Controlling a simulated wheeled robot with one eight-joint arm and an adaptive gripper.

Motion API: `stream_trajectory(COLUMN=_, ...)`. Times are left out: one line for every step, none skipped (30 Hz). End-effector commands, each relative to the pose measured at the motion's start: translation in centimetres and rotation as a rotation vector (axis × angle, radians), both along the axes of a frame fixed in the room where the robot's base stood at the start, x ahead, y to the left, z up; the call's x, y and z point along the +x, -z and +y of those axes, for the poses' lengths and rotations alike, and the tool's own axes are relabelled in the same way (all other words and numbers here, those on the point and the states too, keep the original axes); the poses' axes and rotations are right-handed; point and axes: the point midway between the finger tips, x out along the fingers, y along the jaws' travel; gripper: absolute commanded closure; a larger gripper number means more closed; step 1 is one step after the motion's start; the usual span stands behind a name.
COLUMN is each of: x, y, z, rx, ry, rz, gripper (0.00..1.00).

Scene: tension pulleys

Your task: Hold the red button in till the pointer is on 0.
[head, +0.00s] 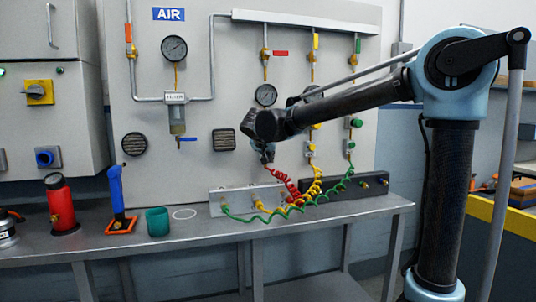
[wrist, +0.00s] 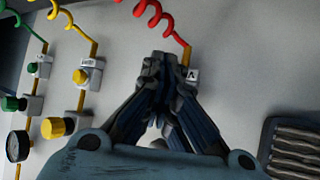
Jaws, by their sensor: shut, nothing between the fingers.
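My gripper (head: 267,158) is shut and empty at the wall panel, at the top end of the red coiled hose (head: 291,188). In the wrist view its fingertips (wrist: 166,60) are together beside a small label (wrist: 192,75), where the red hose (wrist: 165,18) meets its fitting. The red button is not visible; the fingers cover that spot, and I cannot tell whether they touch or press it. The red line's gauge (head: 266,95) shows in the head view just above my gripper, but its pointer is too small to read.
The yellow line's button (wrist: 81,76) and knob (wrist: 56,127), and the green line's button (wrist: 32,68) and knob (wrist: 12,103), are left of the fingers in the wrist view. A vent (wrist: 296,148) is at right. Below is the bench (head: 190,246) with a green cup (head: 157,222).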

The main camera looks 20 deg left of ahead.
Motion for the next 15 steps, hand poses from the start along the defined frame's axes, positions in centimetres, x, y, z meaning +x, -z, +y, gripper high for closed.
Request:
stream_trajectory(x=-0.4, y=0.0, z=-0.2, rx=0.0, ry=0.0, rz=0.0, gripper=1.0)
stream_trajectory(x=-0.6, y=0.0, z=-0.4, rx=0.0, ry=0.0, rz=0.0, gripper=1.0)
stream_trajectory(x=-0.9, y=0.0, z=-0.6, rx=0.0, ry=0.0, rz=0.0, gripper=1.0)
stream_trajectory(x=-1.1, y=0.0, z=-0.7, rx=0.0, ry=0.0, rz=0.0, gripper=1.0)
stream_trajectory(x=-1.3, y=0.0, z=-0.8, rx=0.0, ry=0.0, rz=0.0, gripper=1.0)
stream_trajectory(x=-1.5, y=0.0, z=-0.9, rx=0.0, ry=0.0, rz=0.0, gripper=1.0)
stream_trajectory(x=-1.6, y=0.0, z=-1.0, rx=0.0, ry=0.0, rz=0.0, gripper=1.0)
stream_trajectory(x=-1.7, y=0.0, z=-1.0, rx=0.001, ry=0.001, rz=0.001, gripper=1.0)
stream_trajectory(x=-1.7, y=0.0, z=-1.0, rx=0.001, ry=0.001, rz=0.001, gripper=1.0)
stream_trajectory(x=-1.7, y=0.0, z=-1.1, rx=0.001, ry=0.001, rz=0.0, gripper=1.0)
stream_trajectory(x=-1.7, y=0.0, z=-1.1, rx=0.0, ry=0.001, rz=0.0, gripper=1.0)
stream_trajectory(x=-1.7, y=0.0, z=-1.1, rx=0.0, ry=0.001, rz=0.0, gripper=1.0)
stream_trajectory(x=-1.7, y=0.0, z=-1.1, rx=0.0, ry=0.001, rz=0.0, gripper=1.0)
stream_trajectory(x=-1.7, y=0.0, z=-1.1, rx=0.0, ry=0.001, rz=0.0, gripper=1.0)
stream_trajectory(x=-1.7, y=0.0, z=-1.1, rx=0.0, ry=0.001, rz=0.0, gripper=1.0)
